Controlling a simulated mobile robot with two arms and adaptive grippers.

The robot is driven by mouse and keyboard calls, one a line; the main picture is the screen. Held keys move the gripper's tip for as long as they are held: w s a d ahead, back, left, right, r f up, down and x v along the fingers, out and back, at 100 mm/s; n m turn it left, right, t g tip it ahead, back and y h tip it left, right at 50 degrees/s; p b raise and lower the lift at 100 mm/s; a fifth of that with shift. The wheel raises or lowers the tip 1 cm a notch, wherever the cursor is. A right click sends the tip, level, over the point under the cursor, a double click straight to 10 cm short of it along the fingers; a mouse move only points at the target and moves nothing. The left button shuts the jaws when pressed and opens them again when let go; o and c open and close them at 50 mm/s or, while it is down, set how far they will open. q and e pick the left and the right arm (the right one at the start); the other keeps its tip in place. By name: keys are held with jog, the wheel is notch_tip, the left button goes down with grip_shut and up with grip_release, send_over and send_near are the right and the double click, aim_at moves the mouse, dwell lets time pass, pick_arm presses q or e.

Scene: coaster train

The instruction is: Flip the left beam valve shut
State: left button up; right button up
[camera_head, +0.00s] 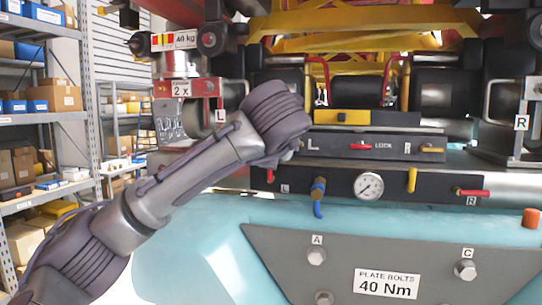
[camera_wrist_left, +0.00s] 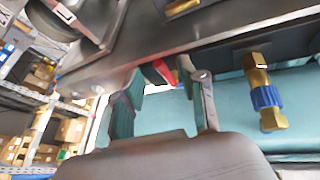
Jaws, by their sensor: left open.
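The left beam valve's red handle (camera_head: 270,176) shows as a small red piece beside the L label on the dark gauge beam (camera_head: 340,184). My left arm covers the space around it in the head view. In the left wrist view, a red handle (camera_wrist_left: 164,71) lies between the fingertips of my left gripper (camera_wrist_left: 167,82), under the beam's edge. The gripper is open, with one finger on each side of the handle. I cannot tell whether either finger touches it. My left gripper's fingers are hidden behind my wrist in the head view. My right gripper is not in view.
A blue-and-brass fitting (camera_head: 318,190) hangs right of the handle, close to my right-hand finger in the wrist view. A grey bolt plate (camera_head: 450,245) is below.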

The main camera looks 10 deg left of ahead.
pick_arm(q)
jog(key=v, duration=0.9)
